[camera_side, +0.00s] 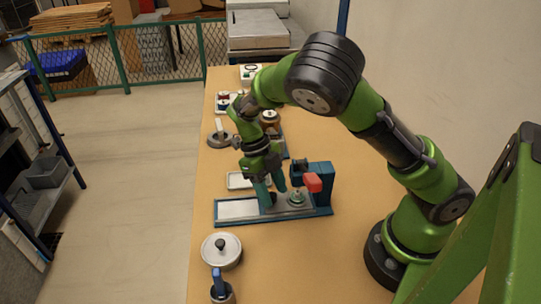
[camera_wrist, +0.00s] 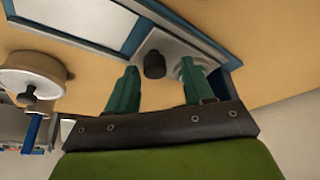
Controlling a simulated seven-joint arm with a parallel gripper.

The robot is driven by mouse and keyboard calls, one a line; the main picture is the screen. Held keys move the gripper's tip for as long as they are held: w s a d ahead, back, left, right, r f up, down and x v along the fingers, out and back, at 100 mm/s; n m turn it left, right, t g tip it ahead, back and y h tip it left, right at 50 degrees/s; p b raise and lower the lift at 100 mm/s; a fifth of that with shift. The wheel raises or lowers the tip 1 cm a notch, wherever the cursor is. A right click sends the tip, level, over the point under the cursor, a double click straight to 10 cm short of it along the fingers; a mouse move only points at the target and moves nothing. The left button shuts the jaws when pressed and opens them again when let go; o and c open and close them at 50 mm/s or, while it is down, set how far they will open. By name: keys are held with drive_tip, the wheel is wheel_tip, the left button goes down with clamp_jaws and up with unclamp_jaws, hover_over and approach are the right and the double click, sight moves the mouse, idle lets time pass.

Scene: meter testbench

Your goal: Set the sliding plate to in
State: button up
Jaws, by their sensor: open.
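A blue-framed fixture (camera_side: 222,221) lies on the table with a pale strip (camera_side: 238,209) at its left end. The grey sliding plate (camera_wrist: 166,43) sits on its track, towards the end away from the pale strip. A dark knob (camera_wrist: 154,66) stands up from the plate. My gripper (camera_side: 275,197) points down over the fixture, open. In the wrist view its two teal fingers (camera_wrist: 160,80) show either side of the knob, with gaps; I cannot tell how deep they reach. A round metal piece (camera_side: 296,198) sits right of the fingers, below a blue post (camera_side: 322,190) with a red block (camera_side: 313,182).
A round lidded pot (camera_side: 221,250) and a small cup with a blue handle (camera_side: 222,291) stand in front. A pale tray (camera_side: 240,181) lies behind the fixture. More small devices (camera_side: 228,103) stand further back. The table right of the fixture is clear.

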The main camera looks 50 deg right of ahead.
drive_tip(key=v, duration=1.7)
drive_tip(key=r+n+t+y, duration=0.25)
drive_tip(key=n+t, duration=0.55)
drive_tip(key=n, duration=2.2)
hover_over(285, 208)
drive_tip(key=s+r+t, duration=0.1)
drive_tip(key=s+r+n+t, duration=0.1)
drive_tip(key=s, duration=0.1)
drive_tip(key=s+d+r+n+t, duration=0.1)
drive_tip(key=shift+s+t+h, duration=0.25)
drive_tip(key=shift+s+t, duration=0.15)
